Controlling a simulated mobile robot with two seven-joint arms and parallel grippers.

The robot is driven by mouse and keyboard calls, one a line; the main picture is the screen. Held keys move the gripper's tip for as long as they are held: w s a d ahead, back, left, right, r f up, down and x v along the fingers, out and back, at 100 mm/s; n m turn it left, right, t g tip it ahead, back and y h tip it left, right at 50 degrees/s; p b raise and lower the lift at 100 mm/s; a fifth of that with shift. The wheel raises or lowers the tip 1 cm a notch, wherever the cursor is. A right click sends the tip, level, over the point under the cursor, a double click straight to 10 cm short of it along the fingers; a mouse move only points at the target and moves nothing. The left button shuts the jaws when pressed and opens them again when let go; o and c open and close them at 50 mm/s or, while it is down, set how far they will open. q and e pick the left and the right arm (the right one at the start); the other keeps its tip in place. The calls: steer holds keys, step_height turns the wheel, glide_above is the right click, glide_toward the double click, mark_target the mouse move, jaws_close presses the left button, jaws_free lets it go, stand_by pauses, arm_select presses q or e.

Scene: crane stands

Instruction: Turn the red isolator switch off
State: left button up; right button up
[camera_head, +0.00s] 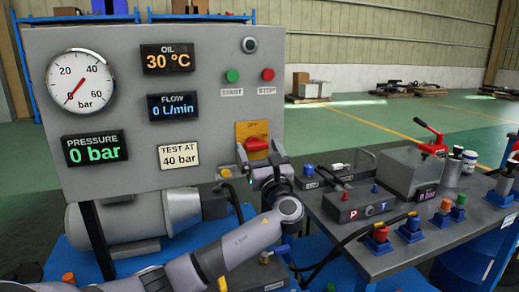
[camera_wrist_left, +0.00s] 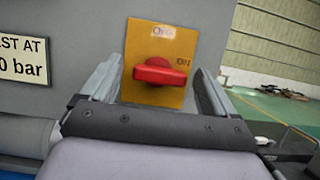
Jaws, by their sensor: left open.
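The red isolator switch (camera_head: 256,144) is a red handle on a yellow plate (camera_head: 243,128) at the lower right of the grey panel (camera_head: 212,110). In the left wrist view the red handle (camera_wrist_left: 156,72) lies about level, its right end beside the "ON" mark. My left gripper (camera_head: 260,147) is open in front of the switch. In the left wrist view its two fingers (camera_wrist_left: 158,75) stand on either side of the plate, with the handle between them. No contact with the handle shows. My right gripper is not in view.
The panel also carries a pressure gauge (camera_head: 80,80), displays reading 0 bar, 30 °C and 0 L/min, and green START (camera_head: 232,75) and red STOP (camera_head: 268,74) buttons. A bench (camera_head: 400,258) with hoses, couplings and a red-handled pump (camera_head: 430,140) stands to the right.

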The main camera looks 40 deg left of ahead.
arm_select(q)
steer(key=shift+w+a+r, duration=0.1)
steer(key=shift+a, duration=0.1)
steer(key=shift+c, duration=0.3)
steer(key=c, duration=1)
